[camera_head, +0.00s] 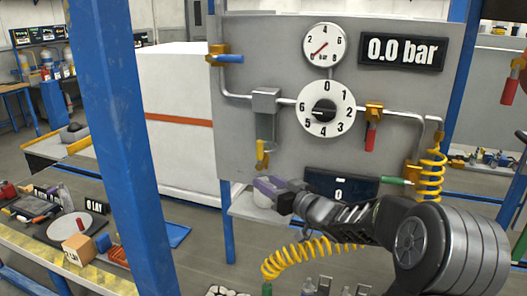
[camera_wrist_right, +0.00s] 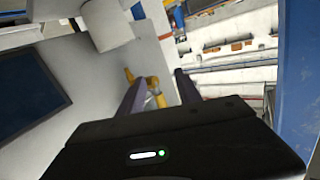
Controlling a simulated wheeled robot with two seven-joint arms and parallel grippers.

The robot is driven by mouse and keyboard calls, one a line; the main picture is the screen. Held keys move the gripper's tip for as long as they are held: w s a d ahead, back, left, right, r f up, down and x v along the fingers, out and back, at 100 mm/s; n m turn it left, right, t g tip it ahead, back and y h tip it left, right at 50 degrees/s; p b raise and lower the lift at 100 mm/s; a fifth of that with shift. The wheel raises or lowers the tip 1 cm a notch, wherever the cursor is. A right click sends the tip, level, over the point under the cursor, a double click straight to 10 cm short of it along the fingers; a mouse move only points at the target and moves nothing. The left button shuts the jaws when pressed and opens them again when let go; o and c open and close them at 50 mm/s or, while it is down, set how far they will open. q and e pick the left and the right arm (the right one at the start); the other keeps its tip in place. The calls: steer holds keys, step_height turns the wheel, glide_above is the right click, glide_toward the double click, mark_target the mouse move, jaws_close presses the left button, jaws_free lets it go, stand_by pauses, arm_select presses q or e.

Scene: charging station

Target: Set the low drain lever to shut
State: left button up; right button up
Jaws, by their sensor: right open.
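The low drain lever (camera_head: 262,157), a yellow handle, hangs below the grey block at the panel's lower left. It points roughly downward. My right gripper (camera_head: 268,187) is just below it in the head view, with purple-grey fingers spread. In the right wrist view the lever (camera_wrist_right: 152,88) shows between the open fingertips of my right gripper (camera_wrist_right: 160,90). I cannot tell whether either finger touches it. My left gripper is not in view.
The grey panel (camera_head: 400,90) also carries a blue lever (camera_head: 229,58), a red lever (camera_head: 370,138), a green lever (camera_head: 396,181), a numbered dial (camera_head: 325,130) and a display reading 0.0 bar (camera_head: 402,51). A blue post (camera_head: 125,120) stands at left. A yellow coiled hose (camera_head: 432,170) hangs at right.

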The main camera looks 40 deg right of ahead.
steer(key=n, duration=0.1)
glide_toward(262, 150)
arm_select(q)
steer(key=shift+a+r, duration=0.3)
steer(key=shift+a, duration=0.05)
arm_select(e)
steer(key=shift+w+a+f+t, duration=0.1)
steer(key=shift+w+f+t, duration=0.15)
steer(key=shift+w+t, duration=0.15)
steer(key=w+p, duration=0.2)
steer(key=w, duration=0.6)
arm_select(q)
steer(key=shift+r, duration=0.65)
arm_select(e)
steer(key=shift+c, duration=0.2)
jaws_close()
